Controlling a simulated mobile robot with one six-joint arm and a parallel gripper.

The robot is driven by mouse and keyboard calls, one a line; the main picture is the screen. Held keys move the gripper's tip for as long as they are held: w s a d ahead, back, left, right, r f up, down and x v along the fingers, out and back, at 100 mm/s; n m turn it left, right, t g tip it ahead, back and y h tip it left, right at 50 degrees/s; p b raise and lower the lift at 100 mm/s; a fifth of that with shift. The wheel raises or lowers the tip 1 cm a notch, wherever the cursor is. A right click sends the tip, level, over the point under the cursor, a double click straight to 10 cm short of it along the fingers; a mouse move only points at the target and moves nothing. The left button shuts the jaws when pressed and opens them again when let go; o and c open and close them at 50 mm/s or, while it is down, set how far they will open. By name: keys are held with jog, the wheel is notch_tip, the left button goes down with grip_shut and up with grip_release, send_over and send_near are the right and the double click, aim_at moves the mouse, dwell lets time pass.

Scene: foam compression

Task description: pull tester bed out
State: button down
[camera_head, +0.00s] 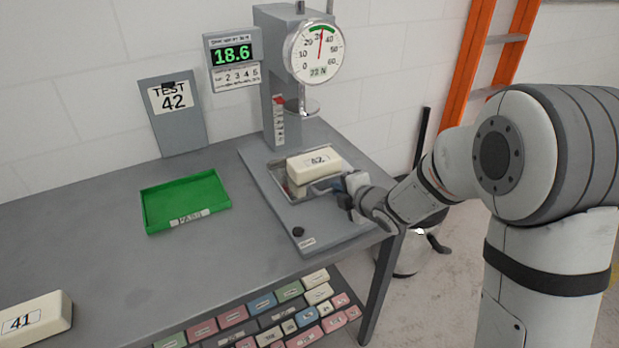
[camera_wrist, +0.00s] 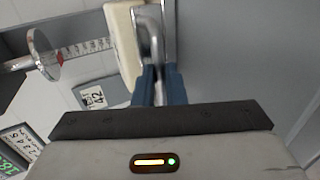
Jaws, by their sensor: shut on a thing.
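The tester (camera_head: 273,120) stands at the back right of the table, with a round dial reading near 32 and a flat press plate (camera_head: 302,107) hanging from it. Its metal bed (camera_head: 291,189) lies in the tester's base, with the cream foam block 42 (camera_head: 316,163) lying on it. My gripper (camera_head: 325,187) is at the front right of the bed. In the wrist view its blue fingers (camera_wrist: 160,84) are shut on the bed's grey handle (camera_wrist: 151,38). The foam block also shows there (camera_wrist: 122,45), just beyond the fingers. The plate is above and apart from the foam.
An empty green tray (camera_head: 185,199) sits left of the tester. Foam block 41 (camera_head: 33,318) lies at the table's front left. A sign reading TEST 42 (camera_head: 173,112) leans at the back. Several coloured blocks (camera_head: 262,305) fill a shelf below. The table (camera_head: 190,265) is clear in front.

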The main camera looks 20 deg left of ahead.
jog(key=shift+s+d+b, duration=0.35)
jog(key=shift+s+d, duration=0.9)
jog(key=shift+d, duration=0.2)
jog(key=shift+s+d+b, duration=0.4)
jog(key=shift+s+d, duration=0.8)
jog(key=shift+d, duration=0.3)
jog(key=shift+s+d+b, duration=0.35)
jog(key=shift+s+d, duration=0.9)
jog(key=shift+d, duration=0.2)
jog(key=c, duration=1.3)
grip_release()
jog(key=p+v, duration=0.1)
jog(key=v, duration=0.4)
jog(key=shift+s+d+r+p, duration=0.1)
jog(key=shift+d+r+p, duration=0.05)
jog(key=shift+r+p, duration=0.25)
